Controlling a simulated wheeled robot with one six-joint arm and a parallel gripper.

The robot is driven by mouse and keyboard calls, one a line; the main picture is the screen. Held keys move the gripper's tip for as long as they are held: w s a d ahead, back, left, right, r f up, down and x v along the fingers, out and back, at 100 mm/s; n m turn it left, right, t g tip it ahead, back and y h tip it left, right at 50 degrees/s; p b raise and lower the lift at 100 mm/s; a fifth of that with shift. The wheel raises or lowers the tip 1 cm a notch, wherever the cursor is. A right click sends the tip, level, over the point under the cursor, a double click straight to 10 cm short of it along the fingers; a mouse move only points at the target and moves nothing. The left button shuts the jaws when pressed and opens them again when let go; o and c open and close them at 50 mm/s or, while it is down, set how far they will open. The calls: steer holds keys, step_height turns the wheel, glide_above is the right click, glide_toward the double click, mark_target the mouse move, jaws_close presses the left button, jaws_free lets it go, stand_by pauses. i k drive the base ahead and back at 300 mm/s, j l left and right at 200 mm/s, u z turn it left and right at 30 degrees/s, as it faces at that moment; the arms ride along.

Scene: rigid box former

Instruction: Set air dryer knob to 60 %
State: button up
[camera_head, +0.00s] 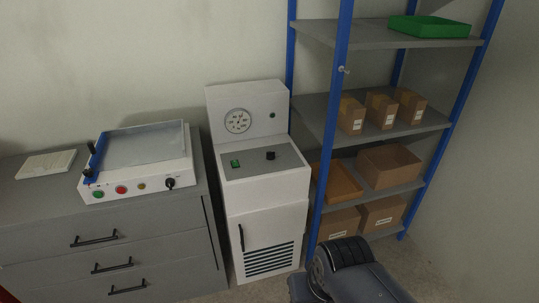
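The air dryer (263,180) is a white cabinet in the middle of the view, standing between the grey drawer unit and the shelf rack. A black knob (270,156) sits on its grey sloped panel, right of a small green switch (235,163). The knob's pointer and scale are too small to read. A round dial gauge (237,121) is on the upright back panel, with a small green button or lamp to its right. A dark grey part of my own body shows at the bottom right, well apart from the dryer. My gripper cannot be made out.
A blue-posted rack (341,100) stands right of the dryer, holding cardboard boxes (389,165) and a green tray (430,27). A grey drawer unit (60,235) on the left carries a white device (140,160) with buttons and a black knob. Some floor shows in front of the dryer.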

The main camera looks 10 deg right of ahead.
mark_target(271, 156)
steer(key=i+l, duration=0.15)
steer(key=i, duration=0.25)
steer(key=i+l+u, duration=0.15)
steer(key=i, duration=0.2)
steer(key=i+l, duration=0.25)
steer(key=i, duration=0.15)
